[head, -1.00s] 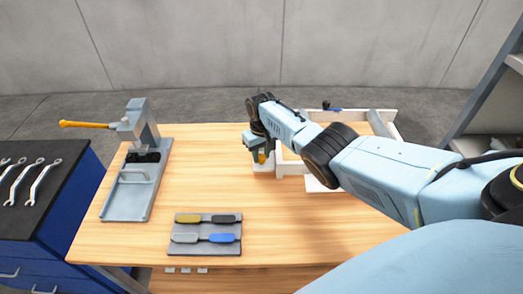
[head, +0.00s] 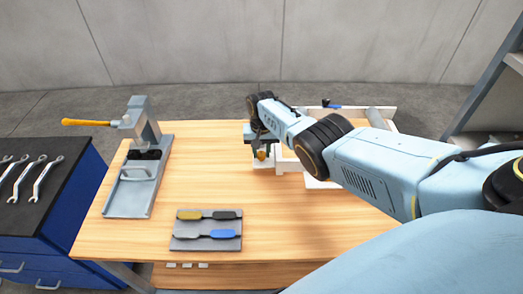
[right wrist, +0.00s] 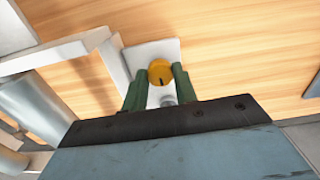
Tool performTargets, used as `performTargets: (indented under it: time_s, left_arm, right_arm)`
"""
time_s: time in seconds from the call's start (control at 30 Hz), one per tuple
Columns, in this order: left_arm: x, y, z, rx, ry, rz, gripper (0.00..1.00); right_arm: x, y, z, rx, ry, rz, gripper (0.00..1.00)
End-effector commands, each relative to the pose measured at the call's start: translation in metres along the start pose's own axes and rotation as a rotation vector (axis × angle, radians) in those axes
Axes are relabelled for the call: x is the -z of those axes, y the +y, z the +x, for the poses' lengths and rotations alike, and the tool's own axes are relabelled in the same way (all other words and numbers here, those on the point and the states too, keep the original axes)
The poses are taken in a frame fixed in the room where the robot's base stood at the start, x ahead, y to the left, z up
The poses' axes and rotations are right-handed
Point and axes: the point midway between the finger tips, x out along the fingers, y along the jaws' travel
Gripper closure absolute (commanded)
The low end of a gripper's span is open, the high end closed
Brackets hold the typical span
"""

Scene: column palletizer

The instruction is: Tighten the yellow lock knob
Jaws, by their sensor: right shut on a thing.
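The yellow lock knob (right wrist: 160,72) sits on a white square plate (right wrist: 146,52) at the corner of a white frame on the wooden table. My right gripper (right wrist: 158,84) has its green fingers on both sides of the knob and is shut on it. A dark mark shows on the knob's face. In the head view the knob (head: 262,155) shows just below the right gripper (head: 262,146), partly hidden by it. My left gripper is not in view.
The white frame (head: 292,165) lies under and behind my right arm. A grey press with a yellow handle (head: 88,122) stands on the table's left. A grey mat (head: 205,243) with several coloured-handled tools lies in front. The table's middle is clear.

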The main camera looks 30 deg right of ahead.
Motion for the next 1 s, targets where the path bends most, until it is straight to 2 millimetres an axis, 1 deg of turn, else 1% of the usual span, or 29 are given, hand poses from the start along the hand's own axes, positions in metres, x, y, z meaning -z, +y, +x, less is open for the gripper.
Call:
performTargets:
  time_s: [0.3, 0.33, 0.47, 0.8, 0.87, 1.0]
  left_arm:
    - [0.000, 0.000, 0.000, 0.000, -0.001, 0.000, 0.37]
    - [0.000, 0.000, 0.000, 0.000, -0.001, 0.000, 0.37]
    - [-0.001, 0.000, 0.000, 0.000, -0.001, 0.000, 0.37]
    - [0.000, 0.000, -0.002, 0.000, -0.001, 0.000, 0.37]
    - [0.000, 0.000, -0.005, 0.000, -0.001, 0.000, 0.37]
    - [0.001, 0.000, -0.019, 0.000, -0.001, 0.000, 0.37]
  right_arm:
    - [0.002, -0.001, -0.002, 0.002, 0.004, 0.000, 0.94]
    - [0.002, -0.001, -0.002, 0.002, 0.004, 0.000, 0.68]
    - [0.001, 0.000, -0.001, 0.001, 0.003, 0.000, 0.51]
    - [0.001, 0.000, -0.003, 0.000, 0.002, 0.000, 0.50]
    - [0.001, 0.000, -0.008, 0.001, 0.003, 0.000, 0.50]
    - [0.001, 0.001, -0.030, 0.000, 0.004, -0.001, 0.50]
